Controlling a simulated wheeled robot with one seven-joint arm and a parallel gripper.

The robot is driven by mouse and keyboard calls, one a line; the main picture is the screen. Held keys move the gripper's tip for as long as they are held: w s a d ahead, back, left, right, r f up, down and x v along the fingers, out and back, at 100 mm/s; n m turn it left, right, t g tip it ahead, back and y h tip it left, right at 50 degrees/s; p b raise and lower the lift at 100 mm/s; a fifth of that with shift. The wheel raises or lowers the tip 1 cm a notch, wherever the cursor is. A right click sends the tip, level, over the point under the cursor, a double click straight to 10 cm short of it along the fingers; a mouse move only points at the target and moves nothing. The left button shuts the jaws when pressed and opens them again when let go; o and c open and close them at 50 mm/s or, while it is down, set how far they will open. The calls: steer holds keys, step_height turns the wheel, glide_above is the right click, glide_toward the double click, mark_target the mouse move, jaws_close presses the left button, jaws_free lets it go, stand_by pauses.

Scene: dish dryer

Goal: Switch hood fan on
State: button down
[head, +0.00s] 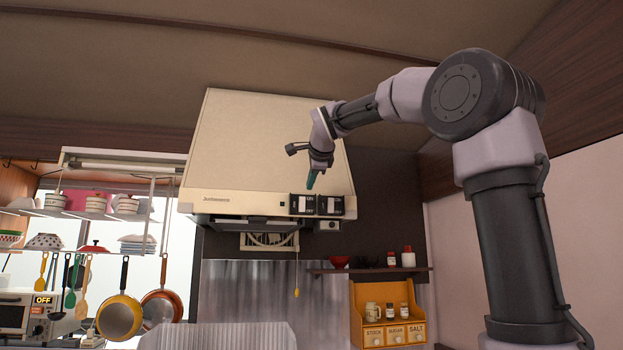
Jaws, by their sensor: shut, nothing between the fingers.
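The cream range hood (262,140) hangs at the middle of the head view. Its front lower edge carries a dark panel of switches (317,205) at the right end, with white marks on it. My gripper (311,184) is shut and empty. It points down just above and in front of the switch panel, with its tips near the panel's top edge. I cannot tell whether the tips touch the hood. A yellow-ended pull cord (297,285) hangs below the hood. The switch positions are too small to read.
A dark shelf (380,269) with a red bowl and jars is below right of the hood. A yellow spice rack (385,313) stands under it. A hanging dish rack (110,215), pans and utensils fill the left. The right wall is bare.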

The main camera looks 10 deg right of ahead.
mark_target(303, 197)
steer(key=x, duration=0.5)
steer(key=r+x, duration=0.1)
steer(key=x, duration=0.2)
steer(key=shift+w+r, duration=0.1)
steer(key=shift+w, duration=0.1)
steer(key=shift+w+r, duration=0.15)
steer(key=shift+w, duration=0.55)
steer(key=shift+w+r, duration=0.2)
steer(key=shift+w, duration=0.4)
steer(key=shift+s, duration=0.15)
steer(key=shift+r, duration=0.85)
